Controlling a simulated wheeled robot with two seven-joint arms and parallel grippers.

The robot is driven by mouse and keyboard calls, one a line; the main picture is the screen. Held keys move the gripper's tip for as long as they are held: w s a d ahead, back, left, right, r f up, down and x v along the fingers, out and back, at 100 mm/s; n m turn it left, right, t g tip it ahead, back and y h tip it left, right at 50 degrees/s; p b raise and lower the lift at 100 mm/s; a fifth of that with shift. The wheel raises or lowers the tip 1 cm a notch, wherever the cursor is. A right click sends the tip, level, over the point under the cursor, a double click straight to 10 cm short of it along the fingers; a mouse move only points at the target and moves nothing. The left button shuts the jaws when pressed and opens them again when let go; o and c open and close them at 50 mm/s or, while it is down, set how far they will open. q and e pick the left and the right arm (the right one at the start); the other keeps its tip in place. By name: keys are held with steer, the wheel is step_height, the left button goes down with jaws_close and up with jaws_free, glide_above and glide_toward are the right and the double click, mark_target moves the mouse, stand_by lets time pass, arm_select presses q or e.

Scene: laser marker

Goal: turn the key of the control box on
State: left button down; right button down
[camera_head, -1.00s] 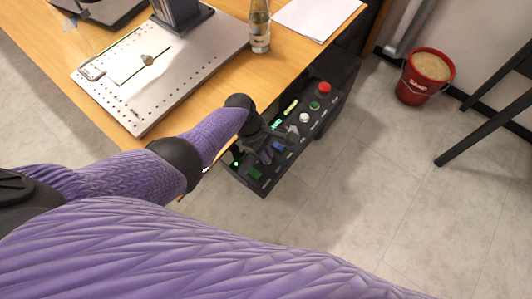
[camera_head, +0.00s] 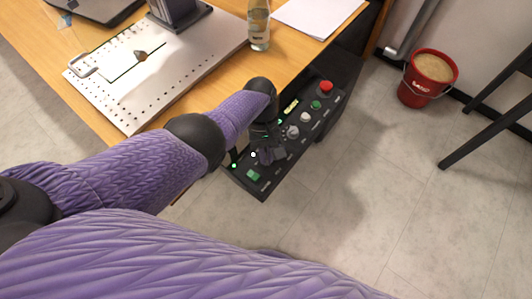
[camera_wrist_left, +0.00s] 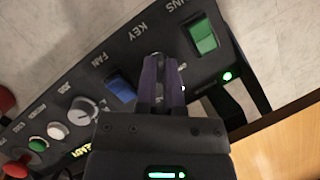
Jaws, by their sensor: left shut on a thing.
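The control box (camera_head: 322,127) is a black panel below the table's edge in the head view. It also shows in the left wrist view (camera_wrist_left: 105,62), with the labels FAN and KEY printed on it. My left gripper (camera_head: 268,155) is over the lower part of the panel. In the left wrist view its two fingers (camera_wrist_left: 162,82) are close together at the spot under the KEY label, between the blue FAN switch (camera_wrist_left: 121,88) and the green switch (camera_wrist_left: 202,37). The key itself is hidden between the fingers. My right gripper is not in view.
The panel also carries a grey knob (camera_wrist_left: 82,111), a white button (camera_wrist_left: 57,131), a green button (camera_wrist_left: 38,144) and a red button (camera_head: 326,86). The wooden table (camera_head: 190,102) holds a metal plate (camera_head: 190,75) and a bottle (camera_head: 259,28). A red sand bucket (camera_head: 429,80) stands on the floor.

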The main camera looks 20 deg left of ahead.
arm_select(q)
steer(key=shift+m, duration=0.5)
steer(key=c, duration=0.7)
jaws_free()
steer(key=shift+c, duration=0.2)
